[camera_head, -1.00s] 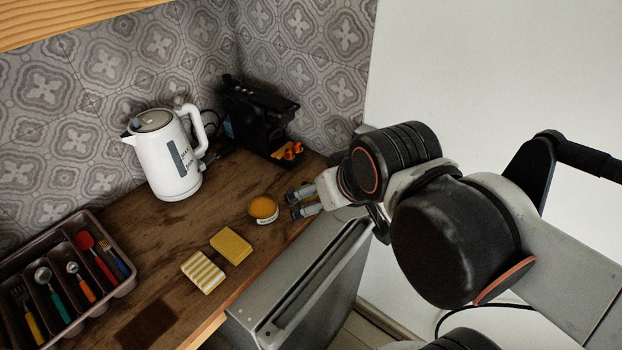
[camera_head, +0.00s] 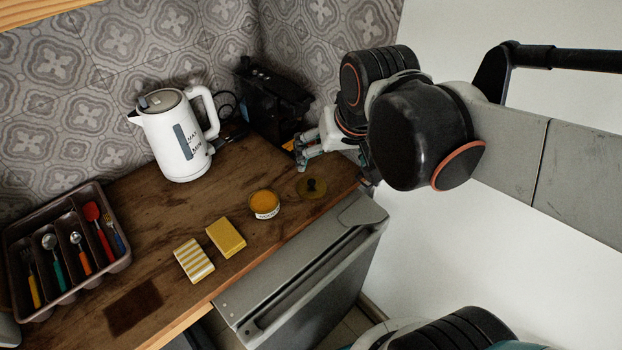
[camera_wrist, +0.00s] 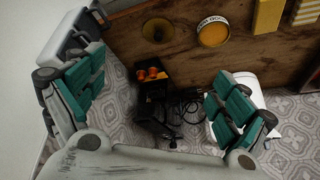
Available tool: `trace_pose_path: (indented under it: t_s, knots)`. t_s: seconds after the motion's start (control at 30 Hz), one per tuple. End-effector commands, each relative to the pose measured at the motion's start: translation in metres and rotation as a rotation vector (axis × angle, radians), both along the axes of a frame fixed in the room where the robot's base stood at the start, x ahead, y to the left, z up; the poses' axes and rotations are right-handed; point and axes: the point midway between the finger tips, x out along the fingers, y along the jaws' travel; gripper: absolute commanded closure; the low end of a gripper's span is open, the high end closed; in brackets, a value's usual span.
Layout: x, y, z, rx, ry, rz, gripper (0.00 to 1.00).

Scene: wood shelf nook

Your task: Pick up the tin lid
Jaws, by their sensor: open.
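The tin lid (camera_head: 311,187) is a flat, dull brass-coloured disc with a dark knob. It lies on the wooden counter to the right of a small open-topped tin (camera_head: 264,204) with orange contents, apart from it. The lid also shows at the top of the wrist view (camera_wrist: 158,32), left of the tin (camera_wrist: 212,33). My gripper (camera_head: 304,150) is above the counter's back right, behind the lid in the head view.
A black machine (camera_head: 268,103) stands in the back corner near my gripper, with orange items at its base in the wrist view (camera_wrist: 152,73). A white kettle (camera_head: 178,140), yellow block (camera_head: 226,237), striped block (camera_head: 193,261) and cutlery tray (camera_head: 118,265) are further left.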

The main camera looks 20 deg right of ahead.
Motion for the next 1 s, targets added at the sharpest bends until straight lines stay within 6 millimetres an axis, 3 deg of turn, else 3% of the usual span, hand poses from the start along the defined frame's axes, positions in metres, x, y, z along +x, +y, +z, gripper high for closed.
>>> trace_pose_path:
  t_s: [0.27, 0.63, 1.0]
  knots:
    - [0.042, 0.001, -0.006, 0.045, 0.128, -0.115, 0.06]
    - [0.097, 0.001, -0.047, 0.087, 0.323, -0.303, 0.06]
    - [0.119, 0.002, -0.085, 0.094, 0.432, -0.417, 0.06]
